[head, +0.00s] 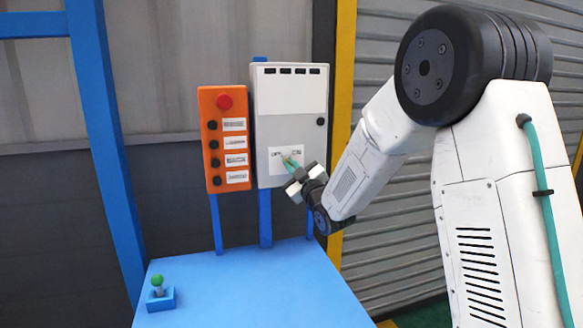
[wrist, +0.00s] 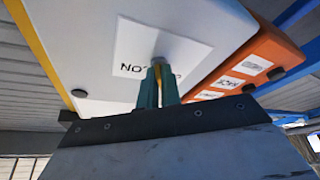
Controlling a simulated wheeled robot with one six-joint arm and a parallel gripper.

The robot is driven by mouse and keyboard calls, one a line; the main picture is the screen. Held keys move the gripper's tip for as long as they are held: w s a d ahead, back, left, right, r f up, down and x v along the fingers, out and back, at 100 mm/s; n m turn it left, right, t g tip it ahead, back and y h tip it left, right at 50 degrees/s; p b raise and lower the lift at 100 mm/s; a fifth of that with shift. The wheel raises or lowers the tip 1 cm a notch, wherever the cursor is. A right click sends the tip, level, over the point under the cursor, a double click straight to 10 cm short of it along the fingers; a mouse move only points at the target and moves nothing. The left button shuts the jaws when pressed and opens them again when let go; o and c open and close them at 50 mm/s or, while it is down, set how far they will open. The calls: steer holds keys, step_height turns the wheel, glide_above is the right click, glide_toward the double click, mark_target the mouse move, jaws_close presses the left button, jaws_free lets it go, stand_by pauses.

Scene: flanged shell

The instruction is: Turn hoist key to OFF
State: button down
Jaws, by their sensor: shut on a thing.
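The white hoist box (head: 292,110) stands on a blue post, with a white label plate (head: 274,153) low on its front. My gripper (head: 289,163) reaches the plate from the lower right. In the wrist view, its green fingers (wrist: 158,85) are shut on the small grey hoist key (wrist: 158,64) at the plate. The picture there is upside down, and the ON lettering shows left of the fingers. The lettering on the other side is mostly hidden behind the fingers. The fingers cover most of the key, and I cannot tell its exact angle.
An orange panel (head: 223,138) with a red button (head: 225,102) and several black buttons stands close left of the box. A blue table (head: 250,290) lies below, mostly clear, with a green-knobbed lever (head: 158,282) at its left. A yellow post (head: 342,80) rises at right.

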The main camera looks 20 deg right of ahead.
steer(key=shift+r+n+g+y, duration=0.15)
steer(key=shift+n+g+y, duration=0.25)
steer(key=shift+n, duration=1)
steer(key=c, duration=1.6)
jaws_free()
steer(key=v, duration=0.7)
steer(key=shift+s+f, duration=0.25)
steer(key=shift+s, duration=0.05)
steer(key=shift+d+f, duration=0.1)
steer(key=shift+d, duration=0.05)
